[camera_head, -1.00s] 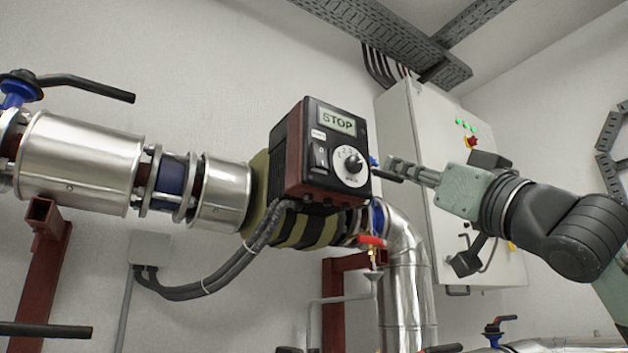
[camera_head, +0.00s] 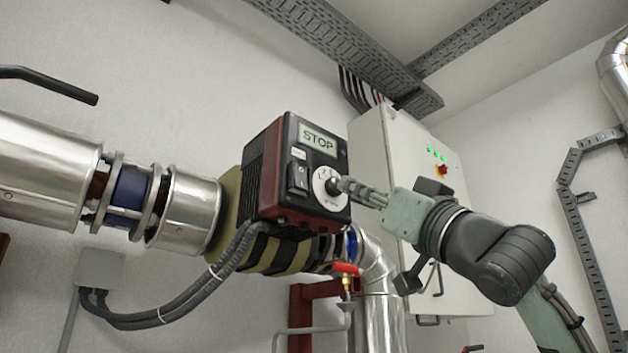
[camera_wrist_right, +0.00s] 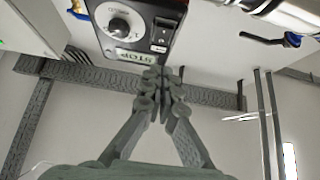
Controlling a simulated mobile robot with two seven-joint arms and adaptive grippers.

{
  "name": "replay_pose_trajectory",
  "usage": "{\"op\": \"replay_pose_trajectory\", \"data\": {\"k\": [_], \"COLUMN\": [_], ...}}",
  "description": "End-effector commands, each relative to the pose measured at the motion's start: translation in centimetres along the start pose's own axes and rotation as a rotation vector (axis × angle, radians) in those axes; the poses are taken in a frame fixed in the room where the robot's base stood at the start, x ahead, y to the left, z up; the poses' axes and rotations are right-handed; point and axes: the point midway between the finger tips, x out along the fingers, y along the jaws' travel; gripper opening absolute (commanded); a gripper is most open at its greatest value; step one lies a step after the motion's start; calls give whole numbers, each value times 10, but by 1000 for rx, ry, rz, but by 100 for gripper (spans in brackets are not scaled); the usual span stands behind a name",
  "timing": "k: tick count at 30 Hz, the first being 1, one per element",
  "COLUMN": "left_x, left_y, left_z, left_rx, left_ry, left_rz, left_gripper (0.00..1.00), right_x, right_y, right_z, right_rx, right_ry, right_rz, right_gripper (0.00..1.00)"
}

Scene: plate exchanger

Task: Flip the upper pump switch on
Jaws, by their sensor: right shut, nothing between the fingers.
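The pump control box (camera_head: 262,165) is dark red and black and sits on the large pipe. Its display (camera_head: 318,138) reads STOP. Below the display are a black rocker switch (camera_head: 297,177) on the left and a white round dial (camera_head: 324,192) on the right. My right gripper (camera_head: 342,184) is shut and empty, its fingertips in front of the dial's right edge; contact cannot be told. The right wrist view shows the box inverted, with the switch (camera_wrist_right: 161,34) and dial (camera_wrist_right: 119,24) beyond the shut fingertips (camera_wrist_right: 160,76). My left gripper is not in view.
A pale cabinet (camera_head: 372,150) with green lights and a red knob stands behind my right arm. Grey cables (camera_head: 190,310) hang below the box. A red-handled valve (camera_head: 345,268) is beneath it. Cable trays run overhead.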

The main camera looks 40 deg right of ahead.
Motion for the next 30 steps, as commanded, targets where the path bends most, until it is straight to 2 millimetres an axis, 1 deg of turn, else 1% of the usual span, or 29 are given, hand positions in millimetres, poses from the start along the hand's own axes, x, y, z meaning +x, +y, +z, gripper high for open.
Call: {"op": "replay_pose_trajectory", "data": {"k": [1,3,9,10,12,18,30], "left_x": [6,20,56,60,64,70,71], "left_y": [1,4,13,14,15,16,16], "left_z": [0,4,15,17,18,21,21], "left_rx": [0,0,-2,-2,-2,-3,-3], "left_ry": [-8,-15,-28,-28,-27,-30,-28], "left_rz": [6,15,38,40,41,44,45], "left_gripper": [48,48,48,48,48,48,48], "right_x": [15,31,72,76,82,95,98], "right_y": [0,0,0,0,0,0,0], "right_z": [-5,-5,-4,-1,11,25,28], "right_rx": [5,4,2,2,1,0,1], "right_ry": [0,1,1,-1,-2,0,1], "right_rz": [0,0,0,0,0,1,1], "right_gripper": [0,0,0,0,0,0,0]}}
